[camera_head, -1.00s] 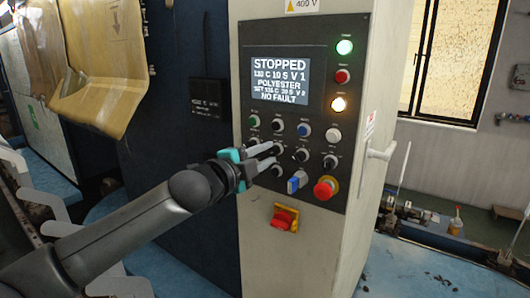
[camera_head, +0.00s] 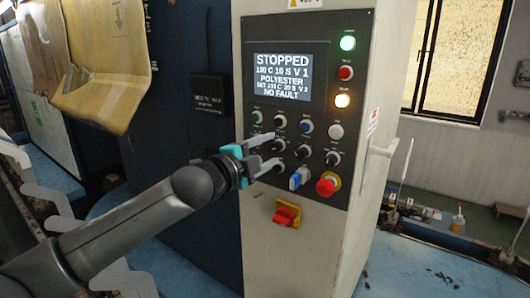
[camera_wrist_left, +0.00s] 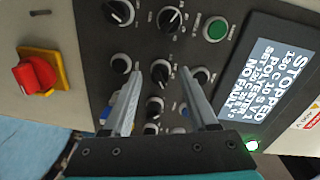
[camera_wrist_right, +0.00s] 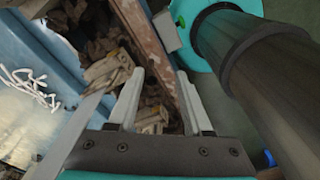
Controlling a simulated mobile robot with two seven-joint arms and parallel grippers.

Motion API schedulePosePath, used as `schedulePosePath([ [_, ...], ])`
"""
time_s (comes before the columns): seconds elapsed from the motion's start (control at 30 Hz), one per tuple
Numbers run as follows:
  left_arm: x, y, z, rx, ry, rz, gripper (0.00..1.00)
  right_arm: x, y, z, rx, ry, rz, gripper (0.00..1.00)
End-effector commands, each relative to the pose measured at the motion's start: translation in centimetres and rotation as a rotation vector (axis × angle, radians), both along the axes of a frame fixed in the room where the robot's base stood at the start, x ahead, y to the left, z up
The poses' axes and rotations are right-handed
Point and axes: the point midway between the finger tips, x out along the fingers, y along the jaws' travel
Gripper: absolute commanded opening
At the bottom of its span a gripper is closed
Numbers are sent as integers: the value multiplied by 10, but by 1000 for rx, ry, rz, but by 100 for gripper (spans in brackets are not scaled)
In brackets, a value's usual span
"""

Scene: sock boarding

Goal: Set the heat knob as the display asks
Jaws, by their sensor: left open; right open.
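The display (camera_head: 281,78) reads STOPPED, 130 C 10 S V 1, POLYESTER, a SET line starting about 130 C, and NO FAULT; small digits are blurred. It also shows sideways in the left wrist view (camera_wrist_left: 275,80). Below it is a panel with several black knobs; their labels are too small to read, so I cannot tell which is heat. My left gripper (camera_head: 277,150) is open at the panel's left-middle part. In the left wrist view a black knob (camera_wrist_left: 160,71) lies between its fingertips; contact is unclear. My right gripper (camera_wrist_right: 164,75) is open and empty, away from the panel.
A red emergency button (camera_head: 327,185) and blue switch (camera_head: 298,179) sit at the panel's lower right. A red rotary switch (camera_head: 287,214) is below the panel. A cabinet handle (camera_head: 384,152) sticks out at right.

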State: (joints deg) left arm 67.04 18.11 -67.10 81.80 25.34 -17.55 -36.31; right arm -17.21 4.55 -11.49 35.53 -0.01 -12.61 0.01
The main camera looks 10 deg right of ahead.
Motion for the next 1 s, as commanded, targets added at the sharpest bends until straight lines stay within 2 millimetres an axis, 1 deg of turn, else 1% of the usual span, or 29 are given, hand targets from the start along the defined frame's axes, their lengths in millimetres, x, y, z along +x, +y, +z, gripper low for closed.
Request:
schedulePosePath([
  [0.17, -4, 4, 0, -1, 1, 0, 59, 0, 0, -2, 0, 0, 0, 50],
  [0.37, -19, 19, -1, -1, 1, 0, 59, 0, 0, -8, 0, 0, 0, 50],
  [0.77, -59, 62, 2, 1, -2, 2, 59, 0, 0, -22, 0, 0, -1, 50],
  [1.0, -86, 89, 4, 1, -1, 1, 59, 0, 0, -30, 0, 0, -1, 50],
])
